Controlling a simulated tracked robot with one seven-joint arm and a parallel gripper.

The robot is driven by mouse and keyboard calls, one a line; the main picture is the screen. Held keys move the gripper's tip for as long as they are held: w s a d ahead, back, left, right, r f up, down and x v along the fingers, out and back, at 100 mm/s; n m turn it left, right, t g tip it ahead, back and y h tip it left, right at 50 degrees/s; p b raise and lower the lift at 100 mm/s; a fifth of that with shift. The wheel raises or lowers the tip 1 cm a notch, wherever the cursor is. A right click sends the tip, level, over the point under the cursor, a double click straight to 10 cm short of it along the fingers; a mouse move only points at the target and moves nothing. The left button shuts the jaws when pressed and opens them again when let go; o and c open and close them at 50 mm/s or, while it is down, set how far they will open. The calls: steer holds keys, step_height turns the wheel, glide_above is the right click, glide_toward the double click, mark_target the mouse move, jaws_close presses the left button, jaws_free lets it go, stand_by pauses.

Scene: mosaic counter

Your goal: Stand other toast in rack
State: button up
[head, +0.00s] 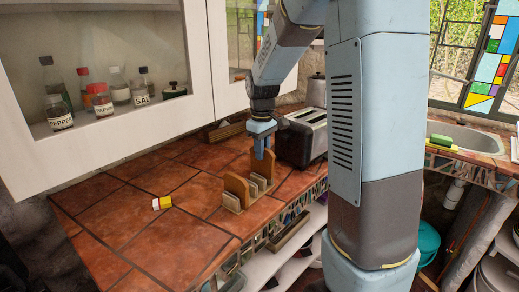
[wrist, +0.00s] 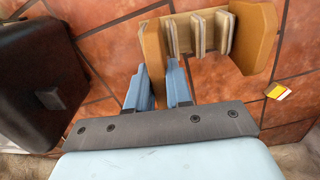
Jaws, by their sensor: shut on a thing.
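The wooden toast rack (head: 232,204) with pale dividers stands on the tiled counter; it also shows in the wrist view (wrist: 197,32). One golden-brown toast (head: 235,187) stands upright at its near end, at the right in the wrist view (wrist: 256,36). My gripper (head: 263,151) is over the rack's far end, shut on the other toast (wrist: 153,48). That toast (head: 266,164) is upright, roughly parallel to the first, at the rack's far-end dividers. Its lower edge is partly hidden, so I cannot tell whether it rests on the base.
A dark toaster (head: 302,137) stands close beside my gripper and fills the left of the wrist view (wrist: 38,75). A small yellow-and-white item (head: 161,202) lies left of the rack. The counter (head: 130,235) is clear at the front left. Cabinets with jars hang above.

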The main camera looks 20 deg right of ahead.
steer(key=shift+f, duration=1.2)
steer(key=o, duration=0.5)
stand_by(0.6)
steer(key=o, duration=0.6)
steer(key=shift+c, duration=0.2)
step_height(320, 180, up, 14)
steer(key=shift+f, duration=0.15)
